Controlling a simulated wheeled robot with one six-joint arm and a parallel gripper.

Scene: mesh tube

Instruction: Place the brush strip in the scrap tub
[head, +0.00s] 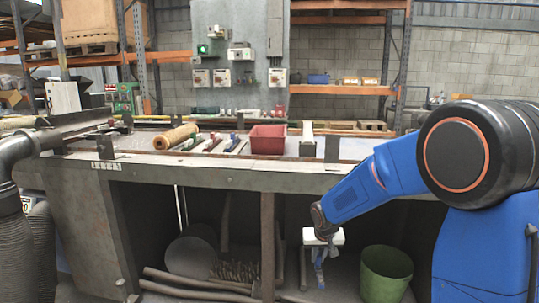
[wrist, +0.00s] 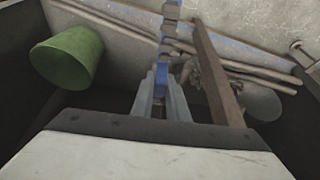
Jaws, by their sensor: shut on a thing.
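The brush strip (wrist: 170,38) is a narrow blue and grey strip between my gripper's fingers. My gripper (wrist: 160,85) is shut on it, and the strip reaches up and away from the fingertips in the wrist view. In the head view, my gripper (head: 319,260) is low under the bench, with the blue strip (head: 320,278) hanging below it. The green tub (head: 385,284), the likely scrap tub, stands to the right of my gripper, its open top upward. It also shows at upper left in the wrist view (wrist: 66,62), apart from the strip.
The bench front edge (head: 230,178) overhangs my gripper. A rusty post (head: 267,245) stands left of it, with long pipes (head: 195,284) and a round drum (head: 190,256) further left. A red bin (head: 267,140) and a tan roll (head: 176,137) are on the bench top.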

